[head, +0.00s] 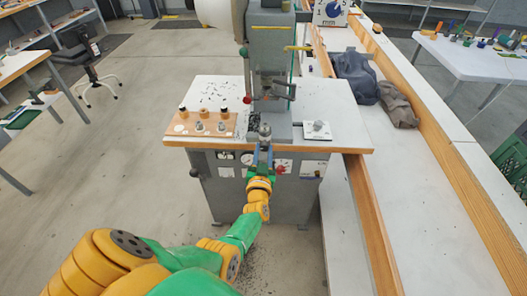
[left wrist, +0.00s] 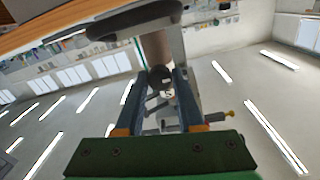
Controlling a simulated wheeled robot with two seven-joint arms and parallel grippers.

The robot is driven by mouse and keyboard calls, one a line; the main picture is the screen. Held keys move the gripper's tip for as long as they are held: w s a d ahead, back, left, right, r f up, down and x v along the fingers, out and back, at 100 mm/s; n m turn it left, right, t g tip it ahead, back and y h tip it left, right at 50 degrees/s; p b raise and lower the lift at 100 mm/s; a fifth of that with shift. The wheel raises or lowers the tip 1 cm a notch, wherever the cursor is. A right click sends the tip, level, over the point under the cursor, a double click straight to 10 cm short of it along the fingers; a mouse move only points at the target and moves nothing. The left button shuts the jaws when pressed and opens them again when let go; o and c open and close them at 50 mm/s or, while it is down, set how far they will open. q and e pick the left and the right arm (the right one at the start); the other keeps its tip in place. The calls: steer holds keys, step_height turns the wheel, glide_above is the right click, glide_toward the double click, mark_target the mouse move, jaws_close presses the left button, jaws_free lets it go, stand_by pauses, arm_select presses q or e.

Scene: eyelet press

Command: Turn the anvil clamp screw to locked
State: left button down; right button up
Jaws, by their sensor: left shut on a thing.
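The grey eyelet press (head: 270,60) stands at the back of its white-topped table. The anvil (head: 265,130) is a small grey piece low at the press front, near the table's front edge. My left gripper (head: 263,150) reaches it from the front, its blue fingers shut on the clamp screw, which the fingers mostly hide in the head view. In the left wrist view the gripper (left wrist: 162,82) has a dark round end, likely the clamp screw (left wrist: 160,78), between its fingers. I cannot read the screw's lock position. My right gripper is in neither view.
A wooden board (head: 203,124) with several small knobs and pots lies left of the press. A small white plate (head: 317,130) with a grey part lies to its right. Dark bits are scattered on the table. A long wooden-edged bench (head: 430,200) runs along the right.

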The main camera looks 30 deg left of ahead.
arm_select(q)
steer(key=c, duration=0.5)
jaws_free()
steer(key=shift+s+d, duration=0.1)
steer(key=shift+s, duration=0.1)
steer(key=p+v, duration=0.1)
steer(key=v, duration=0.5)
steer(key=shift+s+d+p, duration=0.2)
steer(key=shift+s+p, duration=0.1)
steer(key=shift+p, duration=0.1)
